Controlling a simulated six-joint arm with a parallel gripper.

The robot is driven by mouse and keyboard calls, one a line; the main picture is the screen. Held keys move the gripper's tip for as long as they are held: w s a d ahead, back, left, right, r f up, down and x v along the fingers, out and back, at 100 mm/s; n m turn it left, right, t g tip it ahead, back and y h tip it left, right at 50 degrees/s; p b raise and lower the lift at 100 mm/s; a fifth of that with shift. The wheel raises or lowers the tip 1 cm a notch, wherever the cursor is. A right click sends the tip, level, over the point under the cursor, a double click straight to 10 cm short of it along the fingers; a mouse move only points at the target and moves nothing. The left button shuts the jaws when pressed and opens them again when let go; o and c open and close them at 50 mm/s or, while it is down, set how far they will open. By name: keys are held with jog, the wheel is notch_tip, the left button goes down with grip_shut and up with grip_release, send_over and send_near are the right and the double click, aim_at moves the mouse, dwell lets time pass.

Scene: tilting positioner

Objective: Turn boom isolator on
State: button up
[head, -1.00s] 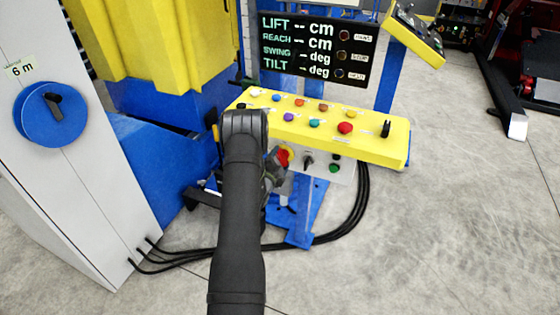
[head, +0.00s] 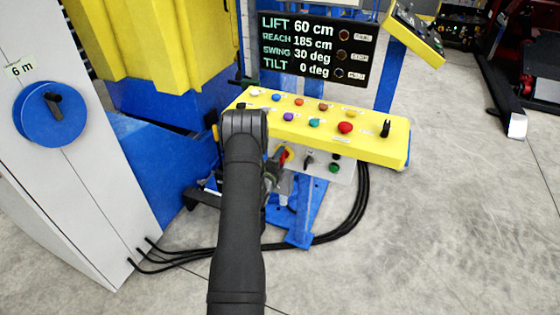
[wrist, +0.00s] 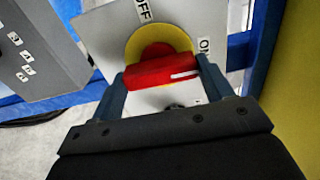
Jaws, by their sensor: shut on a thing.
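The boom isolator is a red rotary handle (wrist: 160,73) on a yellow round plate (wrist: 134,47), with OFF and ON labels on its white panel (wrist: 103,24). In the wrist view the handle's white line points to the right, toward the ON label (wrist: 204,46). My gripper (wrist: 165,85) is shut on the red handle, one finger at each end of it. In the head view my gripper (head: 275,168) is at the panel under the yellow console, and my arm hides part of the isolator (head: 284,156). The display (head: 317,45) is lit with LIFT 60 cm, REACH 185 cm, SWING 30 deg, TILT 0 deg.
The yellow console (head: 375,143) with several coloured buttons overhangs the isolator panel. A black selector (head: 308,160) and a green button (head: 335,167) sit right of the isolator. Black cables (head: 350,218) run along the floor. A grey cabinet (head: 75,185) stands at left.

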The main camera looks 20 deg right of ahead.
dwell(0.3)
jog(key=o, duration=1)
jog(key=v, duration=1.7)
jog(key=shift+s+a+r, duration=0.1)
jog(key=shift+s+a, duration=0.1)
jog(key=x, duration=1.7)
jog(key=shift+w+d, duration=0.2)
